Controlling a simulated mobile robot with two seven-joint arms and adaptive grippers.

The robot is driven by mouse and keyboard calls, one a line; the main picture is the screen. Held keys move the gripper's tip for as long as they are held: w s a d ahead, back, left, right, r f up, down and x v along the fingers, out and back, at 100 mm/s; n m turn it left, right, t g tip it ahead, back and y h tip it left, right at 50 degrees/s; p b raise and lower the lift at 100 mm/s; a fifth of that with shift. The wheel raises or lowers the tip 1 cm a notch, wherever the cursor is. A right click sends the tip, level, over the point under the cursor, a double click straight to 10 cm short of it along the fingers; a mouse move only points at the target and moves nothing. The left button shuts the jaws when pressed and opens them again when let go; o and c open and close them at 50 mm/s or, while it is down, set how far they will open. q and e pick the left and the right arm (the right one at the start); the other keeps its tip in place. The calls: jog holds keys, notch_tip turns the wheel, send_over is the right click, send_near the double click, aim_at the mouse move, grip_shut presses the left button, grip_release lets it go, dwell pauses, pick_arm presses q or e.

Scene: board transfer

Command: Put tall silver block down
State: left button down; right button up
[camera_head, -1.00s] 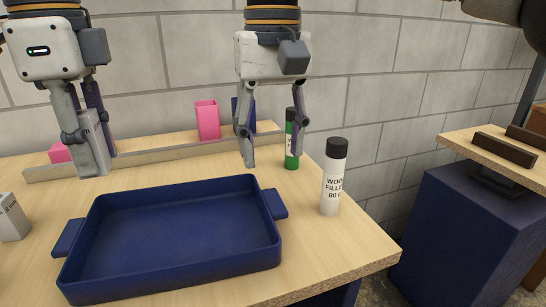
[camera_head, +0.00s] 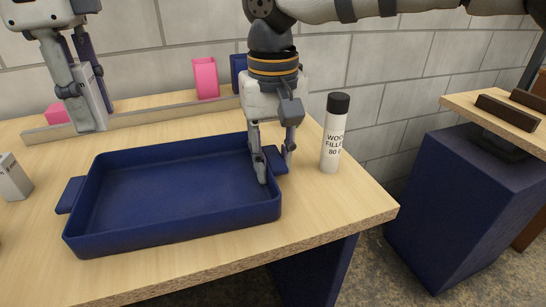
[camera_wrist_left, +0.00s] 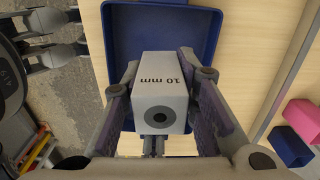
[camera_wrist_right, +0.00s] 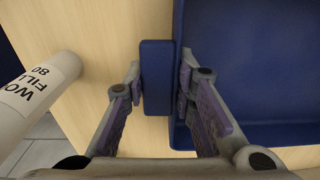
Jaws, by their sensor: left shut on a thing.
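The tall silver block (camera_head: 90,100) is upright in my left gripper (camera_head: 86,88), near the low ledge at the back left of the table. Its end, marked "10 mm" (camera_wrist_left: 163,95), shows between the fingers in the left wrist view. I cannot tell whether its base touches the table. My right gripper (camera_head: 274,170) is open at the right handle of the blue tray (camera_head: 165,240). In the right wrist view its fingers (camera_wrist_right: 160,100) stand on either side of the handle and wall, with a gap. The tray is empty.
A wood filler bottle (camera_head: 331,150) stands right of the tray. A small grey block (camera_head: 12,178) is at the left edge. A pink holder (camera_head: 205,78), a blue holder (camera_head: 238,65) and a pink block (camera_head: 57,113) stand at the back. A side shelf (camera_head: 470,112) is at right.

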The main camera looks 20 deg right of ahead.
aim_at(129, 202)
grip_shut()
pick_arm(q)
jog(key=shift+f+m, duration=0.4)
jog(key=shift+f, duration=1)
notch_tip(129, 202, down, 10)
jog(key=shift+f, duration=0.1)
jog(key=c, duration=1.3)
grip_release()
notch_tip(129, 202, up, 12)
jog(key=shift+r, duration=0.15)
